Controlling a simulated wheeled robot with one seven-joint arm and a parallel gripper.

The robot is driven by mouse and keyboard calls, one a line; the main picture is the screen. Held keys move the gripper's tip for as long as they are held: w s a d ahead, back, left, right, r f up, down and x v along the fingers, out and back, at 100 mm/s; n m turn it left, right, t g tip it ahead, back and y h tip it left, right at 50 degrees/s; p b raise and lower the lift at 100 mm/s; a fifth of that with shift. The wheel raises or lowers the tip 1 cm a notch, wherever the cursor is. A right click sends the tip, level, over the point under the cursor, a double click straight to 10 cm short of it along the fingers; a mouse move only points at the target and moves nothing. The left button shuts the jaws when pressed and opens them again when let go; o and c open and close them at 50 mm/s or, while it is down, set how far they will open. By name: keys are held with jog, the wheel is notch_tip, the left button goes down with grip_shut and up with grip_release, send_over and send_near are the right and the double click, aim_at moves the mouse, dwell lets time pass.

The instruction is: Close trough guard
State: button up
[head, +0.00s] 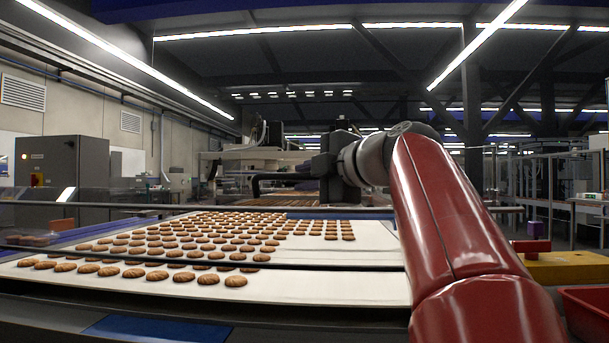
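The trough guard is not clearly identifiable. A long dark rail (330,266) crosses above the near part of the white belt (345,285).
Rows of brown biscuits (205,240) lie on the belt, with bare belt at right. A grey cabinet (75,172) stands at left. A yellow block (567,267) and a red bin (588,310) are at right, near my arm. A blue panel (155,328) lies in front.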

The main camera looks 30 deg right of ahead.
jog(key=shift+w, duration=0.25)
jog(key=shift+c, duration=0.2)
grip_shut()
